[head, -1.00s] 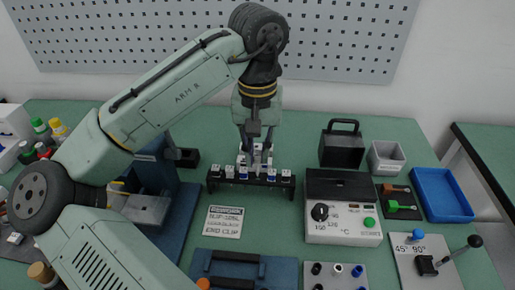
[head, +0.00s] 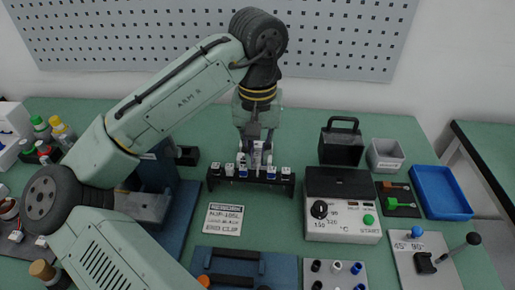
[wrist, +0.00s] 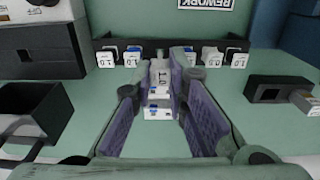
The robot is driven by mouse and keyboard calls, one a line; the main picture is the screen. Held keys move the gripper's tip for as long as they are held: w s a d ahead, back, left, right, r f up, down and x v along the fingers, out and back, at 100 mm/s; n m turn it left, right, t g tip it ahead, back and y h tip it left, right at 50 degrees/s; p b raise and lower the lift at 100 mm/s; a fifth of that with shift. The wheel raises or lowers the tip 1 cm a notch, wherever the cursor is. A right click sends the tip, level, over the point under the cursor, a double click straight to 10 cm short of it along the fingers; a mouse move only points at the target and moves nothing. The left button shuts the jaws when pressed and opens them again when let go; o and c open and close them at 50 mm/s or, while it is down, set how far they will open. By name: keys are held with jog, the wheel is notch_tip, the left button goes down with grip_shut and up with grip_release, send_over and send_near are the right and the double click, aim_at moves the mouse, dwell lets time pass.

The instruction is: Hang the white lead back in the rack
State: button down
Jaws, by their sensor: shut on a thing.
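The black rack (head: 225,182) stands mid-table in the head view, with several small white and blue labelled pieces along it. It also shows as a dark bar across the top of the wrist view (wrist: 260,45). My gripper (head: 256,148) is over the rack's middle, pointing down. In the wrist view my gripper (wrist: 160,75) has its purple-padded fingers closed around a white piece (wrist: 160,72) marked 1.0, which I take for the white lead. It lines up with the rack's middle gap. Whether it touches the rack is hidden. White and blue blocks (wrist: 157,108) show below it between the fingers.
A tester box (head: 342,220) with a dial stands right of the rack. Behind it are a black handled box (head: 341,146) and a grey bin (head: 385,155). A blue tray (head: 441,190) lies far right. A label card (head: 224,219) lies in front of the rack.

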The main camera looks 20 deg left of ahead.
aim_at(257, 163)
jog(key=shift+f, duration=0.1)
dwell(0.3)
jog(key=shift+f+b, duration=0.4)
jog(key=shift+f, duration=0.55)
jog(key=shift+f, duration=0.2)
jog(key=shift+f+b, duration=0.4)
jog(key=shift+f, duration=0.35)
jog(key=c, duration=1.5)
grip_release()
notch_tip(257, 163, up, 12)
jog(key=shift+r, duration=0.1)
